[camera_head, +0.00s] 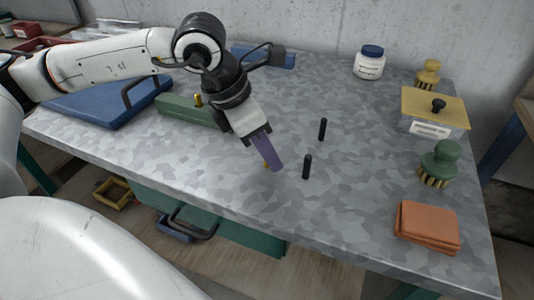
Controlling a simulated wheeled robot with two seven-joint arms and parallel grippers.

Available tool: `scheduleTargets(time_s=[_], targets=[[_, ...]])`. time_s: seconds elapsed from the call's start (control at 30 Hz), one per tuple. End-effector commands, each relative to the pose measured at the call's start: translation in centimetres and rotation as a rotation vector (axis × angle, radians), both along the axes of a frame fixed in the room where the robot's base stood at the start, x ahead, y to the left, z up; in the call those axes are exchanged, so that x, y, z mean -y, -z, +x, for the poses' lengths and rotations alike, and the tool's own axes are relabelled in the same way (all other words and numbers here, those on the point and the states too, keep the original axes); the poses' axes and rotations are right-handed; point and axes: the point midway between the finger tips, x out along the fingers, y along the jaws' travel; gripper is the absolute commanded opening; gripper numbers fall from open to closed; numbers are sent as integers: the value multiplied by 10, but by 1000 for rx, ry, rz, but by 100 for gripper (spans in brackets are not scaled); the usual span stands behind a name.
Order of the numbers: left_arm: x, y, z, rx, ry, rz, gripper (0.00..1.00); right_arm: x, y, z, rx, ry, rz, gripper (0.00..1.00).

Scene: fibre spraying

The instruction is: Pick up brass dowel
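My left gripper (270,160) reaches down over the middle of the table, its purple fingers near the tabletop. A small brass-coloured bit (265,165) shows at the left edge of the fingers, low down; most of it is hidden, and I cannot tell whether it is gripped. The fingers overlap in this view, so their gap does not show. Another short brass dowel (198,100) stands upright at the green block (185,109), left of the gripper. My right gripper is not in view.
Two black upright pegs (307,167) (323,129) stand just right of the gripper. A yellow-lidded box (433,108), a green brush (440,160), orange cloths (428,226) and a white jar (369,66) line the right side. A blue case (105,100) lies left. The front middle is clear.

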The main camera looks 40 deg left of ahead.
Motion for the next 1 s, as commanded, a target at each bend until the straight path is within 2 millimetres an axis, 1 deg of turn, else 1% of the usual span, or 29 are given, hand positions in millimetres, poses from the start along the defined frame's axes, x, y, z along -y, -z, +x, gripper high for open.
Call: scheduleTargets(time_s=[0.17, 0.2, 0.37, 0.4, 0.67, 0.77, 0.87, 1.0], targets=[[0, 1, 0, 0, 0, -1, 32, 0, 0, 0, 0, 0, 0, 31], [0, 0, 0, 0, 0, -1, 29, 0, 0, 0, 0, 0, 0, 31], [0, 0, 0, 0, 0, -1, 2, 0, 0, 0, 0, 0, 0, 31], [0, 0, 0, 0, 0, -1, 0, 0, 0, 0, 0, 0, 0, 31], [0, -1, 0, 1, 0, -1, 0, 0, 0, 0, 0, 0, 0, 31], [0, -7, 1, 3, 0, -2, 0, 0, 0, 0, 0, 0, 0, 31], [1, -22, 2, 5, 0, -2, 0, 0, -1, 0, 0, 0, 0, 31], [1, -51, 1, 5, 1, -3, 0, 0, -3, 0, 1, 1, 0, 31]])
